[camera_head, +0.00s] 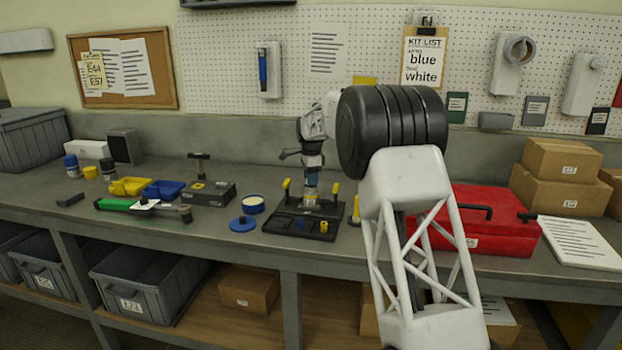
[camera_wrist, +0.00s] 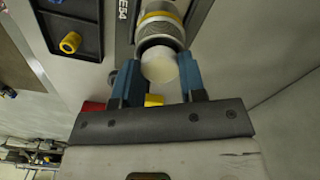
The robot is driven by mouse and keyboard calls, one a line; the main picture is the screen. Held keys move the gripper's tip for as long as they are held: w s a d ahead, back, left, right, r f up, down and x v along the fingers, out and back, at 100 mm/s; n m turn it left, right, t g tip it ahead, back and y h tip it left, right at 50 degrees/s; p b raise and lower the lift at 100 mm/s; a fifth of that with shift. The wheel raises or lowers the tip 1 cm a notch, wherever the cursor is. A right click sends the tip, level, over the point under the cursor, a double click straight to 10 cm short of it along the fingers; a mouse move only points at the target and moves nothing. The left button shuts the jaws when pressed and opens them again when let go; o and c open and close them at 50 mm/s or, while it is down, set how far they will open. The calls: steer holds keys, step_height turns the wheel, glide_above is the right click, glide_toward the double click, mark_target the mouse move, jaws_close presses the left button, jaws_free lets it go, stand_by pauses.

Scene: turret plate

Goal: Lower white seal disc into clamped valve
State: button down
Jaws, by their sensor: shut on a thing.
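My gripper (camera_wrist: 159,70) is shut on the white seal disc (camera_wrist: 160,64), held between its two blue fingers. The valve (camera_wrist: 161,28), a grey cylinder with a yellow band, is just beyond the disc; the disc overlaps its mouth in the wrist view. I cannot tell whether they touch. In the head view my gripper (camera_head: 312,173) points down, directly above the valve (camera_head: 311,196), which stands upright on the dark fixture plate (camera_head: 275,228). The disc is too small to make out there.
Yellow-topped clamps (camera_head: 335,189) stand beside the valve. A red case (camera_head: 490,222) is to the right. Blue and yellow trays (camera_head: 165,190) sit further left.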

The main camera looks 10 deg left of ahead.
steer(key=shift+f, duration=0.3)
stand_by(0.6)
steer(key=c, duration=0.6)
jaws_free()
steer(key=shift+r, duration=0.1)
steer(key=shift+r, duration=3.8)
